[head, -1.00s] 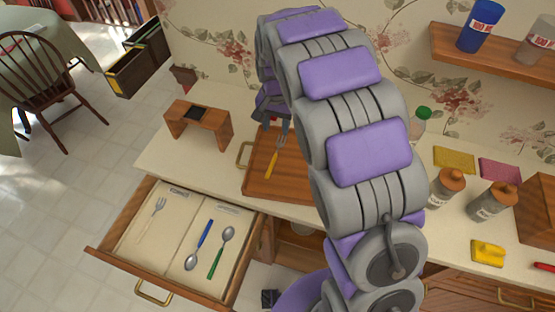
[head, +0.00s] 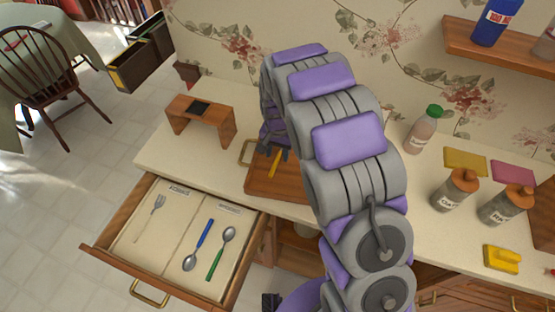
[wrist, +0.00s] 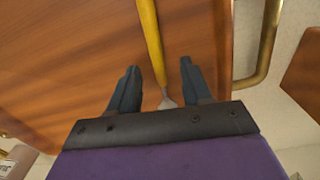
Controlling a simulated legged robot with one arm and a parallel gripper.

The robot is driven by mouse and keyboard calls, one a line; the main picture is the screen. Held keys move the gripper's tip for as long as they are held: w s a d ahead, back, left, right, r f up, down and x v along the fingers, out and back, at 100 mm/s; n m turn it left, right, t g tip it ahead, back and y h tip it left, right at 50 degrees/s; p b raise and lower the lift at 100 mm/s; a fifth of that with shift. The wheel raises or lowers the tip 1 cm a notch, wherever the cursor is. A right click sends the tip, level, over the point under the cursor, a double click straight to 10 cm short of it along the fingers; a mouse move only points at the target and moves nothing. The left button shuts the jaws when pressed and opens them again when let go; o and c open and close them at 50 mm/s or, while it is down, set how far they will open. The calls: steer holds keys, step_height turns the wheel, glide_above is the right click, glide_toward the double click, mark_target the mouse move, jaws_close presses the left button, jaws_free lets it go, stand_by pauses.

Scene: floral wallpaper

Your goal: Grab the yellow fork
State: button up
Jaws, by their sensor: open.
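The fork with the yellow handle (head: 274,163) lies on a wooden tray (head: 262,184) on the counter. In the wrist view its yellow handle (wrist: 151,40) runs from the top edge down between the fingers, and part of its metal neck shows. The tines are hidden under my gripper. My gripper (wrist: 160,75) is open, with one dark finger on each side of the fork. In the head view my gripper (head: 275,152) is low over the tray. I cannot tell whether the fingers touch the tray.
A brass handle (wrist: 265,45) stands at the tray's side, close to the right finger. An open drawer (head: 130,205) holds a fork and two spoons. A small wooden stand (head: 213,122) is behind it. Bottles (head: 455,190) and sponges (head: 465,162) are on the right.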

steer(key=shift+f, duration=0.45)
steer(key=shift+c, duration=0.5)
jaws_close()
